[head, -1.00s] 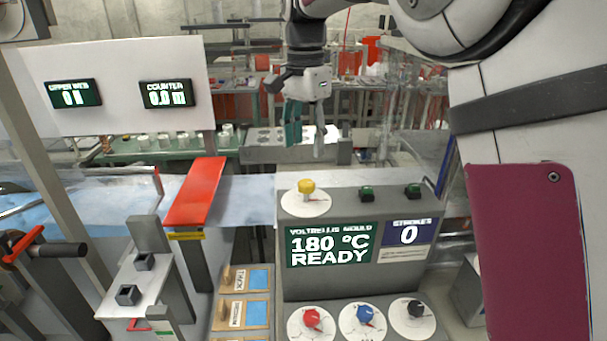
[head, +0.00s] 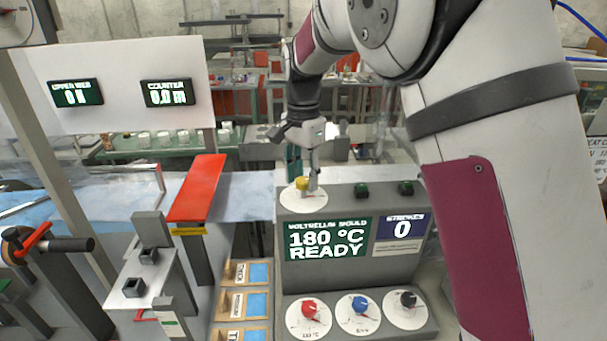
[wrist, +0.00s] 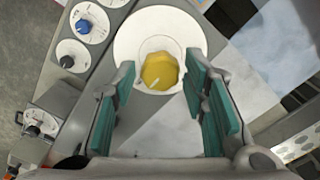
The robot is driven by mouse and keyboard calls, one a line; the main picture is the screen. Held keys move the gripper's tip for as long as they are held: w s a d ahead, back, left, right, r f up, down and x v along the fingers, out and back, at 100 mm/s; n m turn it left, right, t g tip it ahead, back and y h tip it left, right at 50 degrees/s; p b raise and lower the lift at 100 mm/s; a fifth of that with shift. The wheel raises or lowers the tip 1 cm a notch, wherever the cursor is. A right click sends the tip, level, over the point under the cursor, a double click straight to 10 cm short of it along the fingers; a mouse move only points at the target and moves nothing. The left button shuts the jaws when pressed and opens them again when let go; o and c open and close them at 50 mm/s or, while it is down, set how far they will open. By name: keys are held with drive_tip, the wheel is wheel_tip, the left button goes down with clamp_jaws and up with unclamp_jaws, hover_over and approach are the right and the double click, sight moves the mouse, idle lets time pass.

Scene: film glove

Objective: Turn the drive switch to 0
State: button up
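A yellow knob (head: 302,183) sits on a round white dial plate (head: 290,205) on top of the grey control console, at its back left corner. None of the knobs has a readable "drive" label here. My gripper (head: 304,178) points down at the yellow knob. In the wrist view the yellow knob (wrist: 160,71) lies between and just beyond the two teal-padded fingers (wrist: 160,95). The fingers are apart, with a gap on both sides of the knob. A small pale mark shows on the knob. The dial's lettering cannot be read.
The console's screen (head: 328,239) reads 180 °C READY, and a counter (head: 401,229) reads 0. Red (head: 309,307), blue (head: 360,303) and black (head: 407,299) knobs sit on its front. Two green buttons (head: 361,190) (head: 406,188) stand right of the yellow knob. A red bar (head: 198,187) rises to the left.

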drive_tip(key=c, duration=0.6)
drive_tip(key=n+b, duration=0.1)
drive_tip(key=n, duration=0.3)
drive_tip(key=n+b, duration=0.1)
drive_tip(key=n, duration=0.2)
drive_tip(key=shift+n, duration=0.3)
drive_tip(key=n+b, duration=0.1)
drive_tip(key=n, duration=0.9)
drive_tip(key=shift+b, duration=0.35)
drive_tip(key=shift+n, duration=0.3)
